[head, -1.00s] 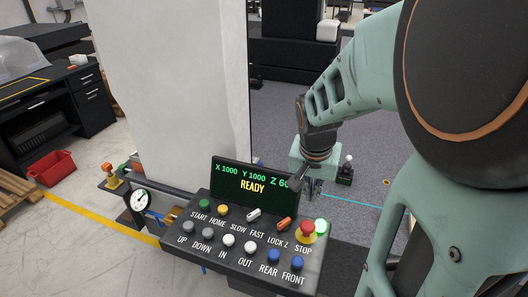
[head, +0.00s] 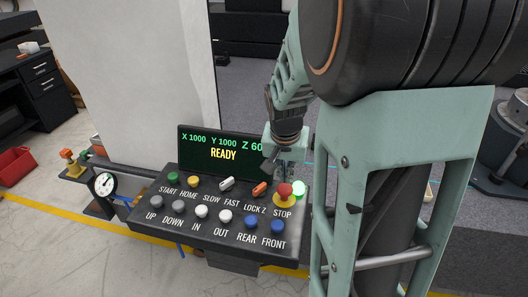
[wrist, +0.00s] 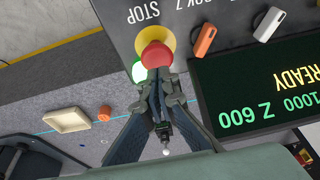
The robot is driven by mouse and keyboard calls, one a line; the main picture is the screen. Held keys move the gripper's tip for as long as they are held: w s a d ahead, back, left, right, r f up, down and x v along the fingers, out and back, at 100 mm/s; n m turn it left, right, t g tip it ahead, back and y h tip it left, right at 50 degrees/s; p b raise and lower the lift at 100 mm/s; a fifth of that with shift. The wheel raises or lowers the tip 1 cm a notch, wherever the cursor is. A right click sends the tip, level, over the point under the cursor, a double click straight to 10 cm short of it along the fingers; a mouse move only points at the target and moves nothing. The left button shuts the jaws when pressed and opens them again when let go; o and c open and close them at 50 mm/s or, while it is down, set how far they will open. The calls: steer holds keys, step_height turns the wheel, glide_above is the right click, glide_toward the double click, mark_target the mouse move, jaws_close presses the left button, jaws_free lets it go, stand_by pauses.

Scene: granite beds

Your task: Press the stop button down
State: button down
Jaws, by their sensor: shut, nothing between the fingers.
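The red stop button (head: 284,190) with its yellow collar sits at the right end of the upper row on the dark control panel (head: 190,228), above the word STOP. It also shows in the wrist view (wrist: 156,54), upside down. My gripper (head: 286,176) is shut and empty, just behind the button in the head view. In the wrist view the closed fingertips (wrist: 158,76) overlap the button's near edge. I cannot tell whether they touch it. How far the button is pressed does not show.
A lit green light (head: 298,188) is beside the button. The orange LOCK Z switch (head: 260,188) is to its left, with several other buttons. The screen (head: 217,150) reads READY behind them. A dial gauge (head: 103,185) stands left of the panel.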

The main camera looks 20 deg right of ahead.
mark_target(285, 190)
steer(key=shift+f+b, duration=0.55)
steer(key=shift+f, duration=0.65)
step_height(285, 190, down, 2)
steer(key=shift+f+b, duration=0.1)
steer(key=shift+b, duration=0.75)
steer(key=shift+s+a+f, duration=0.1)
steer(key=shift+s, duration=0.2)
steer(key=shift+f, duration=0.1)
steer(key=shift+r+p, duration=0.4)
steer(key=shift+r, duration=0.1)
steer(key=r+p, duration=0.2)
steer(key=r, duration=0.1)
steer(key=r+p, duration=0.1)
steer(key=shift+w+r, duration=0.25)
steer(key=shift+r, duration=0.1)
steer(key=v, duration=0.9)
steer(key=shift+r, duration=0.1)
